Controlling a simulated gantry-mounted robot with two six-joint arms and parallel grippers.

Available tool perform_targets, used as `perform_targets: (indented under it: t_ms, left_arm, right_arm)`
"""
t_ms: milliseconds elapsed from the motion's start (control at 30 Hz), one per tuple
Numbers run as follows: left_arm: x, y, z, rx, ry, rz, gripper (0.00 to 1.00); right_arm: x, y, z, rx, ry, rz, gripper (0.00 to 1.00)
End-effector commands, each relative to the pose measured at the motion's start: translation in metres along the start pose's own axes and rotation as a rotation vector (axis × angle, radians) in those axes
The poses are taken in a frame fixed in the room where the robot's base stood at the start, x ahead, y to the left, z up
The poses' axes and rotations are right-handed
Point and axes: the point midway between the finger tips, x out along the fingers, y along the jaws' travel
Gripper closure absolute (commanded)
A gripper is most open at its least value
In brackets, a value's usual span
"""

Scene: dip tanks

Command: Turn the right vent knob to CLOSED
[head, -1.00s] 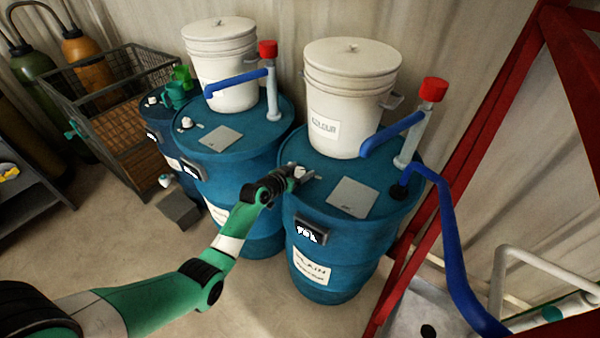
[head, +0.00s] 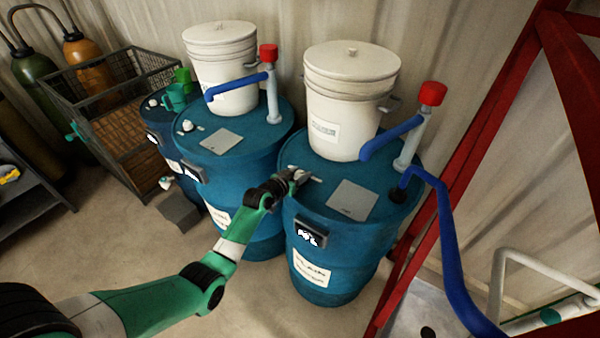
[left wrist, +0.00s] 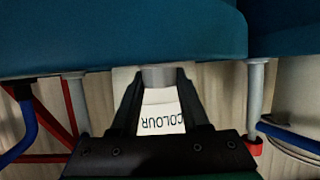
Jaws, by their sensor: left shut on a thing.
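The right vent knob (head: 301,174) is a small pale knob on the left edge of the right blue drum's lid (head: 322,178). My left gripper (head: 295,178) reaches it from the front left and is shut on it, partly covering it. In the left wrist view, the knob (left wrist: 158,76) shows as a short grey cylinder between the two dark fingertips (left wrist: 158,84). No knob marking is readable, so its setting cannot be told. My right gripper is not in view.
A white bucket (head: 345,95) labelled COLOUR stands behind the knob on the same lid. A blue spout pipe (head: 395,135) with a red cap (head: 432,93) rises at right. Another blue drum (head: 240,165) stands close on the left. A red frame post (head: 480,130) is at right.

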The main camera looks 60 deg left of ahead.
Motion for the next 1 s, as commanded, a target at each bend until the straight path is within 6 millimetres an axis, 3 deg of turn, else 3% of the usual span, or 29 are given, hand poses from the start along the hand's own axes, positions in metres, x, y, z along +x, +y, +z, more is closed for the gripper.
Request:
perform_targets:
  t_ms: [267, 600, 1000]
  left_arm:
    - [0.0, 0.003, -0.001, -0.054, 0.002, -0.143, 1.0]
    - [0.003, 0.003, 0.003, -0.176, 0.006, -0.426, 1.0]
    - [-0.002, 0.001, -0.003, -0.255, -0.005, -0.624, 1.0]
  right_arm:
    - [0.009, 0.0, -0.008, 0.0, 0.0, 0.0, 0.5]
    - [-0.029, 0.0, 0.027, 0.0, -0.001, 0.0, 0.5]
    - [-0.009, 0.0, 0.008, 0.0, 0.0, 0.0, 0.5]
